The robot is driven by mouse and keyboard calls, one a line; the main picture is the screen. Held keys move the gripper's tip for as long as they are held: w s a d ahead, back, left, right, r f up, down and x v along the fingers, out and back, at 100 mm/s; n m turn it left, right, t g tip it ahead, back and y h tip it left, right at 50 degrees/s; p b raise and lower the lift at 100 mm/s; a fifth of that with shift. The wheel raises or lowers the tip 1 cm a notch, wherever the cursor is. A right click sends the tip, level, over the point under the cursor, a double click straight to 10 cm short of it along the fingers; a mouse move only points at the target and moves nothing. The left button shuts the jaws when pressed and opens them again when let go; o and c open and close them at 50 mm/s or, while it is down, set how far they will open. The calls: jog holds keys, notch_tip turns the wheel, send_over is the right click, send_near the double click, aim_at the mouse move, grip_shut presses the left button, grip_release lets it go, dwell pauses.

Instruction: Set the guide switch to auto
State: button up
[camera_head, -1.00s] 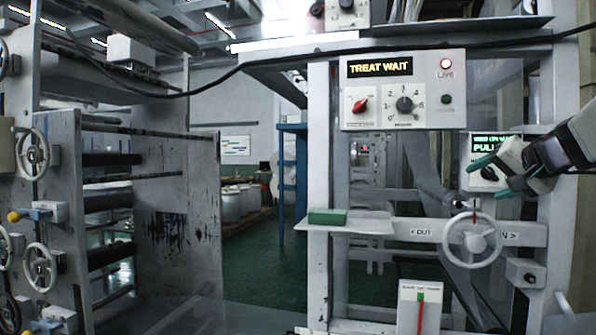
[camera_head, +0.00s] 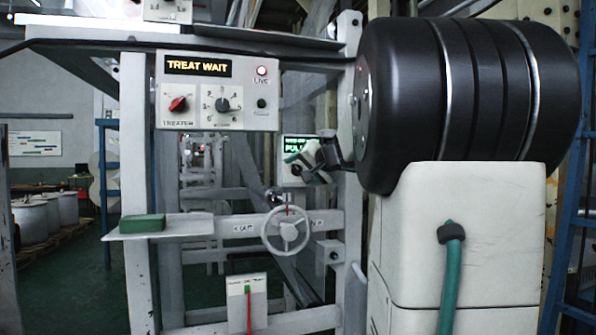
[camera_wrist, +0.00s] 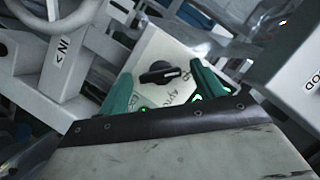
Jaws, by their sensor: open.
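The guide switch is a black rotary knob (camera_wrist: 160,73) on a small white control box (camera_wrist: 150,50). In the head view this box (camera_head: 284,178) has a green-lit display and sits above the handwheel, partly hidden by my gripper (camera_head: 290,167). In the wrist view my gripper (camera_wrist: 161,88) is open, with one green fingertip to each side of the knob. I cannot tell whether the fingertips touch it. Lettering shows beside the knob, tilted and hard to read. I cannot tell which setting the knob points to.
A spoked handwheel (camera_head: 287,230) is just below the box. A panel reading TREAT WAIT (camera_head: 218,92), with red and black knobs, is at upper left. A green block (camera_head: 142,223) lies on a shelf (camera_head: 125,236). A box with a red lever (camera_head: 247,303) stands lower.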

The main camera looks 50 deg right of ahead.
jog(key=c, duration=1)
jog(key=shift+m, duration=0.3)
jog(key=m+t, duration=0.2)
jog(key=m, duration=0.3)
jog(key=m+t+h, duration=0.1)
jog(key=m+t, duration=0.1)
jog(key=m, duration=0.4)
jog(key=f+m+t, duration=0.1)
jog(key=m+t, duration=0.1)
jog(key=m, duration=0.3)
jog(key=shift+h, duration=0.3)
jog(key=shift+m, duration=0.4)
jog(key=o, duration=1)
